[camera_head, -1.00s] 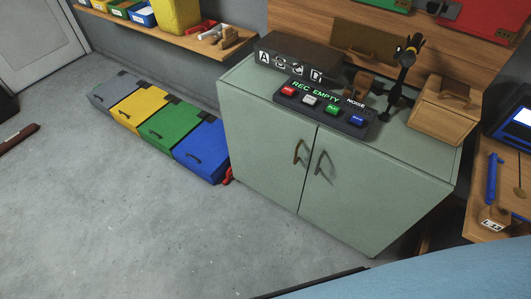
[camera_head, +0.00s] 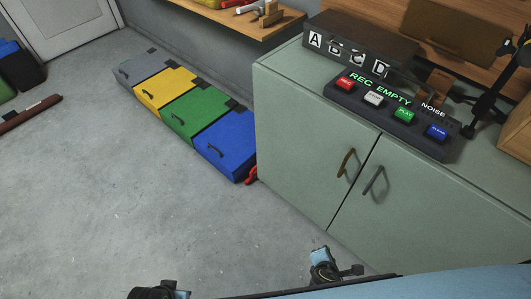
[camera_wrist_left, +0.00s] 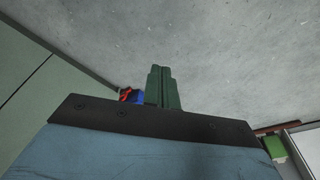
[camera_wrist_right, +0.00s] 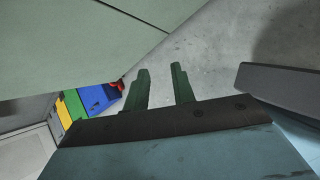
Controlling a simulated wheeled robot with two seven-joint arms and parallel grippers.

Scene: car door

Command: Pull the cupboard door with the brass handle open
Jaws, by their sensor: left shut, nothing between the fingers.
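The grey-green cupboard (camera_head: 300,110) stands at the right in the head view, both doors shut flush. The brass-brown handle (camera_head: 346,163) is on its left door (camera_head: 295,150), beside the middle seam. My left gripper (camera_wrist_left: 162,72) is shut and empty, over floor, with the cupboard front (camera_wrist_left: 30,80) to its left in its wrist view. My right gripper (camera_wrist_right: 160,80) is open and empty, with a cupboard face (camera_wrist_right: 70,50) above and left in its wrist view. Neither gripper touches a handle. In the head view only parts of my arms show at the bottom edge.
A darker grey handle (camera_head: 373,181) is on the right door. A button panel (camera_head: 390,115) and lettered box (camera_head: 360,55) stand on top. Blue (camera_head: 225,145), green, yellow and grey boxes line the wall left of the cupboard. The floor in front is clear.

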